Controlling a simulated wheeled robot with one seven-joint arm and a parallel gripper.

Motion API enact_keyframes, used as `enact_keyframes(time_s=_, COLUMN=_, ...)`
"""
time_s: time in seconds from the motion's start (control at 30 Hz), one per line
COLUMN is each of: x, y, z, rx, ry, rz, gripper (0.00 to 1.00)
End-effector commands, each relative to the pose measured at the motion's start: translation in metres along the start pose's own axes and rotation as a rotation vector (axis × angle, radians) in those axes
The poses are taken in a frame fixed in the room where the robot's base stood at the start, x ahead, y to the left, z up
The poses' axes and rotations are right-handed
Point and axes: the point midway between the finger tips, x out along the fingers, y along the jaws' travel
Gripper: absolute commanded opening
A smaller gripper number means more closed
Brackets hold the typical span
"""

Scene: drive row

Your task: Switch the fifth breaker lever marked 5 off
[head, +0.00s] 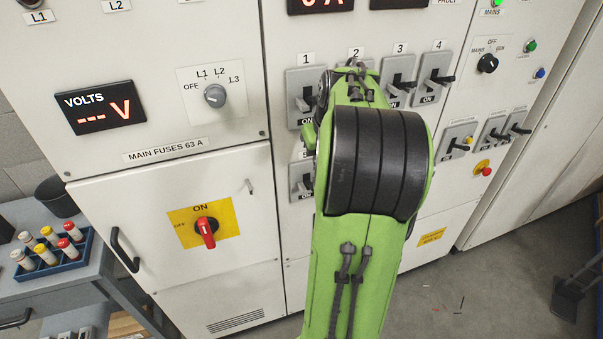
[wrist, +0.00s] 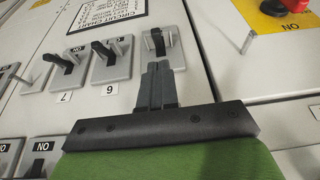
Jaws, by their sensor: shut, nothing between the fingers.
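The fifth breaker (wrist: 178,52) is a grey plate with a black lever (wrist: 158,42) in the wrist view, which sees the panel upside down. Its number is hidden behind my fingers; it sits beside the breaker marked 6 (wrist: 112,62). My gripper (wrist: 157,66) is shut and empty, its fingertips over the number side of the fifth plate, close to the lever. I cannot tell whether they touch. In the head view the fifth breaker (head: 301,183) shows partly at the left of my arm, with ON below its lever; my gripper is hidden there.
Breakers 1 (head: 304,98), 3 (head: 398,80) and 4 (head: 435,78) are in the row above. Breaker 7 (wrist: 67,70) is beyond 6. A red main switch (head: 206,230) is on the left door. A grey cart (head: 60,280) with a blue tray stands at the left.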

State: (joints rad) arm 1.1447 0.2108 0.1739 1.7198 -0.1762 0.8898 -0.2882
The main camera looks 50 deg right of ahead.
Motion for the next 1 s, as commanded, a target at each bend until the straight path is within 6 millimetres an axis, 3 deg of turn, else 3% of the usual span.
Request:
enact_keyframes(time_s=0.17, x=0.008, y=-0.001, z=0.0, rx=-0.001, ry=-0.001, rz=-0.002, gripper=0.0)
enact_keyframes(time_s=0.6, x=0.09, y=-0.002, z=0.001, rx=-0.001, ry=-0.003, rz=-0.003, gripper=0.0)
enact_keyframes(time_s=1.0, x=0.1, y=-0.001, z=0.0, rx=-0.001, ry=0.0, rz=-0.001, gripper=0.0)
